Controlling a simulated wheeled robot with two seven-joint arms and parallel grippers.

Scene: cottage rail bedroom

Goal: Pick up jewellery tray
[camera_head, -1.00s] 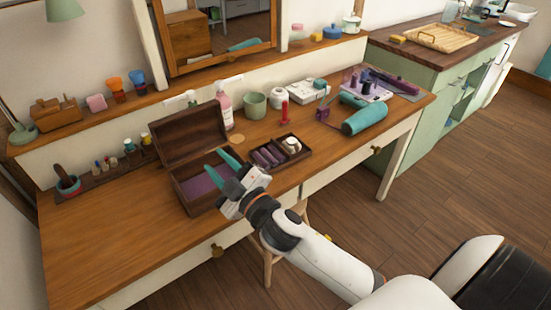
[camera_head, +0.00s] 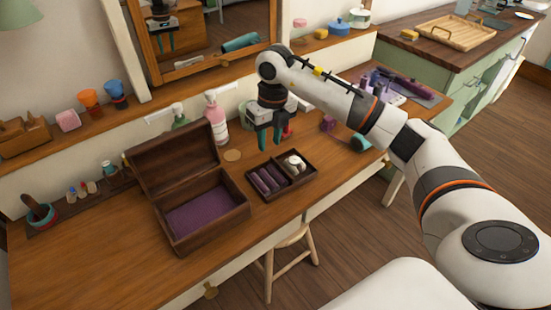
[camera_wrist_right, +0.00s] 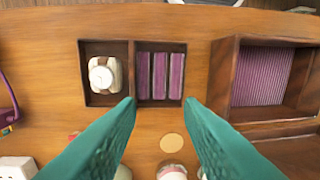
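The jewellery tray (camera_head: 291,190) is a small dark wooden tray on the desk. It has one compartment of purple padded rolls and one with a white watch on a cushion. My right gripper (camera_head: 270,143) points down above and behind the tray, its two teal fingers apart and empty. In the right wrist view the tray (camera_wrist_right: 93,48) lies beyond the fingertips (camera_wrist_right: 160,102), which spread about either side of the purple-roll compartment. Contact with the tray does not show. My left gripper is not in view.
An open wooden box (camera_head: 214,226) with purple lining stands just left of the tray. A pink bottle (camera_head: 216,118) stands behind it, and a round coaster (camera_head: 232,155) lies nearby. A mirror (camera_head: 210,35) rises at the back. A stool (camera_head: 287,262) stands in front. The desk's left front is clear.

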